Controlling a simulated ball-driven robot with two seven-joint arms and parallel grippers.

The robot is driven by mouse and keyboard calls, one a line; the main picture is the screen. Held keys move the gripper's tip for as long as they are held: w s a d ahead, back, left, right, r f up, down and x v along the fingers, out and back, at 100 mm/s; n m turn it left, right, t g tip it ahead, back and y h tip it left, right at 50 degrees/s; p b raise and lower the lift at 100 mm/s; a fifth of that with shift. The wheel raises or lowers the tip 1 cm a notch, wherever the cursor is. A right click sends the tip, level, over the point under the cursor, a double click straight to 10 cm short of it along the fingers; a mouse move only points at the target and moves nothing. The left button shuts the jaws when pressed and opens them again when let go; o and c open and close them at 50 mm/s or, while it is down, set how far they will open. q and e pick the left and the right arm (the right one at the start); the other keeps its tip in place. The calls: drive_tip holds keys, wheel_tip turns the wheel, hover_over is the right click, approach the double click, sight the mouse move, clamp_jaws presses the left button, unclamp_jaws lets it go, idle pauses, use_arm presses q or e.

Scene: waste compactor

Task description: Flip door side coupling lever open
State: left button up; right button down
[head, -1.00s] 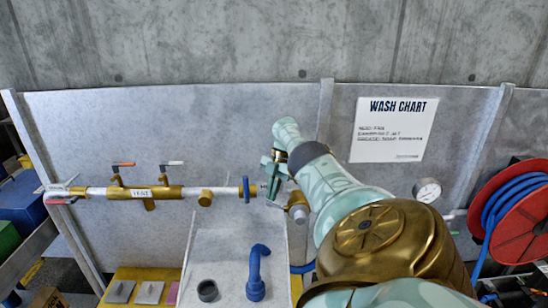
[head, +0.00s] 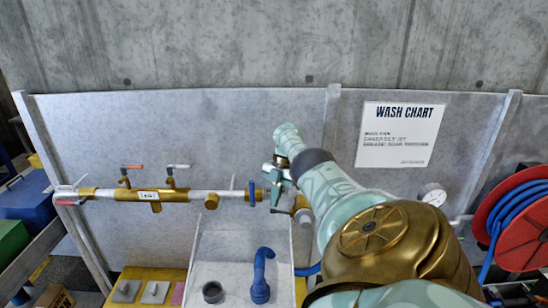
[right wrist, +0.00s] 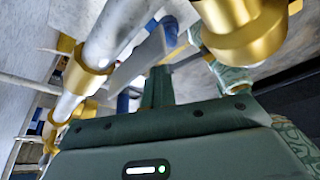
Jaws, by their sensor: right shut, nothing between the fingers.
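A pipe run crosses the grey panel in the head view. The coupling shows a blue ring (head: 252,193) at the right end of the white pipe. A thin grey lever (head: 233,183) stands upright just left of the ring. My right gripper (head: 275,181) is shut and empty, just right of the ring and in front of the fitting there, partly hiding it. In the right wrist view, a flat grey lever (right wrist: 140,62) lies close beyond the dark green gripper; contact cannot be told. I cannot tell which lever is the door side one. My left gripper is not in view.
A brass manifold (head: 148,195) with small valve levers is on the pipe's left. A blue elbow hose (head: 261,275) stands below the coupling. A pressure gauge (head: 434,194) and a red hose reel (head: 521,226) are at the right. My right arm covers the lower right.

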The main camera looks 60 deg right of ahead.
drive_tip(key=shift+s+d+p, duration=0.25)
drive_tip(key=shift+s+p, duration=0.2)
drive_tip(key=shift+s, duration=0.3)
drive_tip(key=shift+w, duration=0.1)
drive_tip(key=b+v, duration=0.5)
drive_tip(key=v, duration=0.2)
drive_tip(key=shift+r, duration=0.2)
